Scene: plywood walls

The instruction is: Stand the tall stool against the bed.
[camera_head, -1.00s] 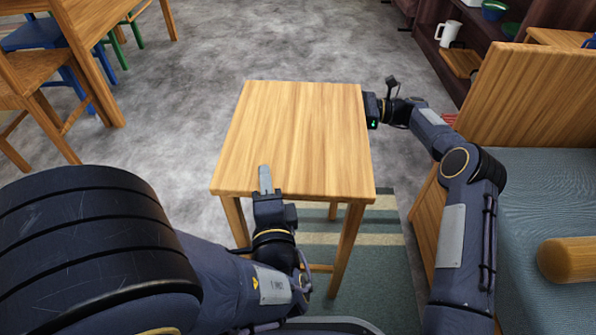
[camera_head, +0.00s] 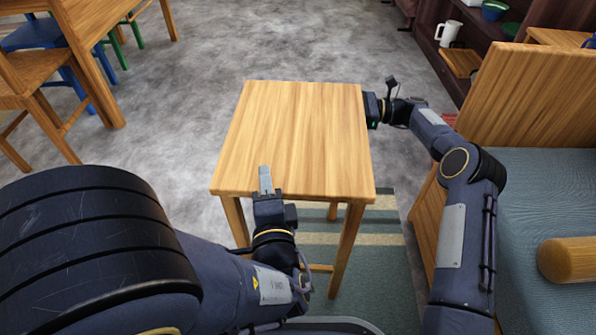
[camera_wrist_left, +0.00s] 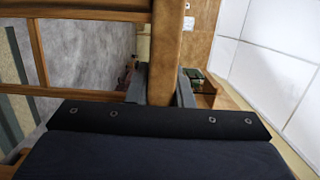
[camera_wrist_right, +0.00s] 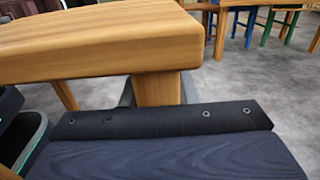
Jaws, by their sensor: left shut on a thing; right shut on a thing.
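The tall stool (camera_head: 298,135), with a square wooden top and wooden legs, appears upright in front of me in the head view. My left gripper (camera_head: 265,180) is shut on the near edge of its top; the left wrist view shows the wood (camera_wrist_left: 165,50) between the fingers. My right gripper (camera_head: 372,108) is at the far right side of the stool; the right wrist view shows a leg (camera_wrist_right: 157,89) between its fingers, under the top. The bed (camera_head: 548,190), with a blue-grey mattress and wooden end board, is at the right, apart from the stool.
A striped rug (camera_head: 385,255) lies beneath the near side of the stool. My right arm passes between stool and bed. A wooden chair (camera_head: 40,85) and table (camera_head: 88,50) stand at the left. A dark shelf (camera_head: 470,40) is behind the bed. Grey floor (camera_head: 290,40) beyond the stool is clear.

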